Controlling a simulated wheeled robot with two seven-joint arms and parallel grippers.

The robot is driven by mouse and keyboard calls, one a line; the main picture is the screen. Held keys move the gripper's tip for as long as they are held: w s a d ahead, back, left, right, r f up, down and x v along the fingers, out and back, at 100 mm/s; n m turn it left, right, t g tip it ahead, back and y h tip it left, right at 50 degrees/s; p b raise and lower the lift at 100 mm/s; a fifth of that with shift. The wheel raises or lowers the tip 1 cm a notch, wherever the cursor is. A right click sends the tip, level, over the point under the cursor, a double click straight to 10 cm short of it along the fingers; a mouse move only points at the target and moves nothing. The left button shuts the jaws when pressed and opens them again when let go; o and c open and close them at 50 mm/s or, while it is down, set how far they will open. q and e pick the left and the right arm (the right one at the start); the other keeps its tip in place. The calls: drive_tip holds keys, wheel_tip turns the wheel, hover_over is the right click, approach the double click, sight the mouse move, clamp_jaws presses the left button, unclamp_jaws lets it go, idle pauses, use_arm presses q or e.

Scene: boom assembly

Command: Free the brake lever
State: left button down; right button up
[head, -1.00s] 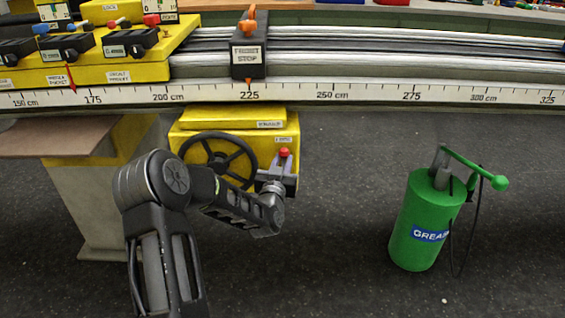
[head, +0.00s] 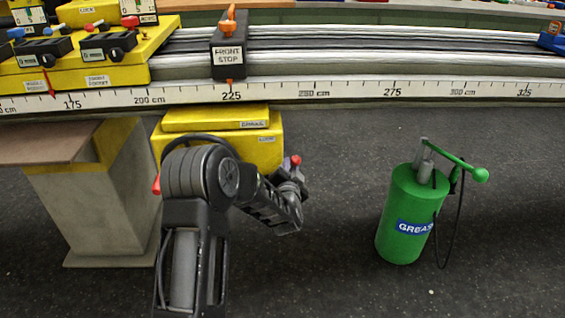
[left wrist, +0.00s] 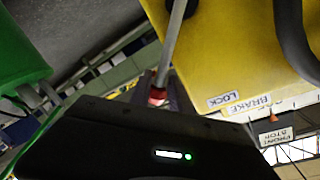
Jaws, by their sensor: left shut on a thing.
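The brake lever shows in the head view as a red knob (head: 295,160) just right of the yellow brake box (head: 268,148). In the left wrist view its grey rod (left wrist: 175,42) runs down to the red knob (left wrist: 158,96). My left gripper (head: 291,180) is shut on the lever at its knob end, and its fingers hide part of the knob. The left wrist view also shows the yellow box (left wrist: 235,45) with LOCK and BRAKE labels, upside down. My right gripper is in neither view.
A dark handwheel (head: 195,139) on the box is mostly hidden by my left arm. A green grease can (head: 408,215) stands on the floor at right. The long rail with its scale (head: 360,90) runs above. A grey pedestal (head: 90,215) stands at left. Floor between box and can is clear.

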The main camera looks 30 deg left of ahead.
use_arm(q)
drive_tip(key=shift+w+d+f+m+g+p, duration=0.15)
drive_tip(key=shift+w+d+f+m+p, duration=0.15)
drive_tip(key=shift+d+f+m, duration=0.25)
drive_tip(key=shift+w+d+f+m+g+p, duration=0.1)
drive_tip(key=shift+w+d+f+m+p, duration=0.25)
drive_tip(key=shift+m, duration=0.45)
drive_tip(key=shift+w+d+f+m+g+p, duration=0.2)
drive_tip(key=shift+d+f+m+p, duration=0.1)
drive_tip(key=shift+f+m, duration=0.35)
drive_tip(key=c, duration=1.2)
unclamp_jaws()
drive_tip(key=shift+c, duration=0.2)
drive_tip(key=shift+a, duration=0.1)
drive_tip(key=shift+s, duration=0.1)
drive_tip(key=p+v, duration=0.1)
drive_tip(key=v, duration=0.6)
drive_tip(key=shift+s+d+p, duration=0.2)
drive_tip(key=shift+d+p, duration=0.1)
drive_tip(key=shift+d, duration=0.05)
drive_tip(key=shift+f, duration=0.1)
